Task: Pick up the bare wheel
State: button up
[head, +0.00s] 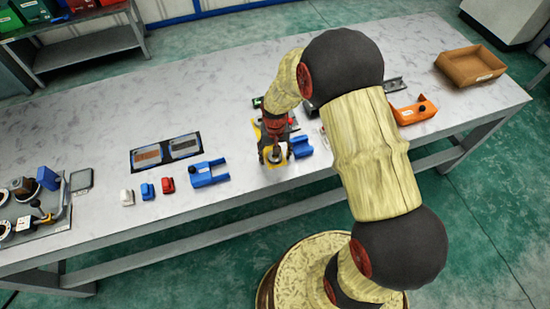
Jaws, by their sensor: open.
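My gripper (272,152) is open and points down over the table (330,190), near its front edge. A small pale round part (274,156), which may be the bare wheel, shows between and under the fingers. The fingers hide much of it, and I cannot tell whether they touch it. Yellow shows around the fingers; I cannot tell whether it is a separate part.
Blue brackets lie close right of the gripper (301,147) and to its left (209,173). Small white (127,198), blue (147,191) and red (168,185) parts stand farther left. An orange bracket (414,111) and cardboard box (470,66) are right.

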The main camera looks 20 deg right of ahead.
jog(key=shift+r, duration=0.1)
jog(key=c, duration=1.5)
